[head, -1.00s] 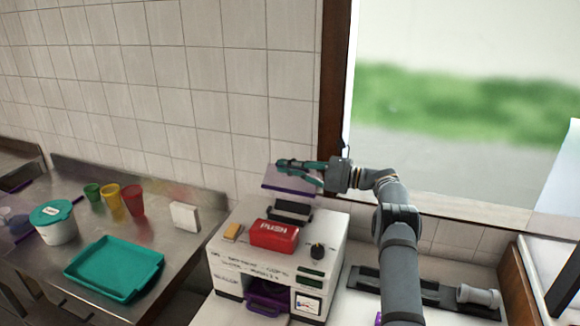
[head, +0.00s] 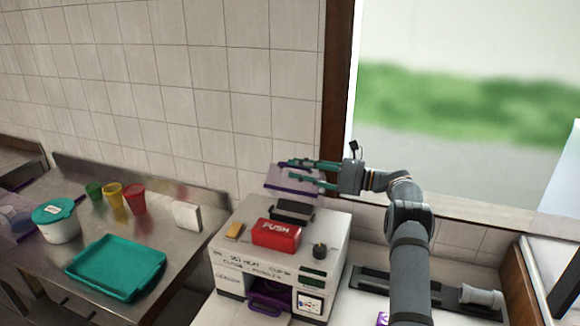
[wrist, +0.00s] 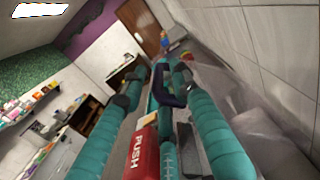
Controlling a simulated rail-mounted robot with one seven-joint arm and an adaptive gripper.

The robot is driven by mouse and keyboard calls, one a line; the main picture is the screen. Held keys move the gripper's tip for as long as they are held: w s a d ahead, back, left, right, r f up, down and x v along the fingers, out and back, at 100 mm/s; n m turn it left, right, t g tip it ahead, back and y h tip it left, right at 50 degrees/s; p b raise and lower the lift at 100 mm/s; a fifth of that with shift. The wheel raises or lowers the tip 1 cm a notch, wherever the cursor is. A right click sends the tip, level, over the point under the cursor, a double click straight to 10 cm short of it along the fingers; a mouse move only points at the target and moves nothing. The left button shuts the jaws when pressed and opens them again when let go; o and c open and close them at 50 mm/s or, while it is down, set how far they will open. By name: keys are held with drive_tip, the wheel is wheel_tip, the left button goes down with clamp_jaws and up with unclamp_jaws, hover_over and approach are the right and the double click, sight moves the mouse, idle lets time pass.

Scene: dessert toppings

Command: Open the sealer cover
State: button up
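The sealer (head: 228,262) is a white machine with a red PUSH block (head: 276,234) on top. Its see-through cover (head: 290,182) with a purple edge stands raised at the back of the machine. My gripper (head: 303,171) is at the raised cover, its teal fingers spread apart and overlapping it in the head view. In the wrist view the gripper (wrist: 158,76) is open, with a dark purple handle-like part (wrist: 172,92) between the fingers. Whether a finger touches the cover is unclear.
A tiled wall is close behind the sealer. On the left steel counter (head: 190,245) are a teal tray (head: 117,268), a teal-lidded tub (head: 56,222), a white block (head: 187,216) and green, yellow and red cups (head: 135,199). A window frame (head: 338,90) stands behind my arm.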

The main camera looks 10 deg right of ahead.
drive_tip(key=v, duration=0.9)
drive_tip(key=shift+a, duration=0.1)
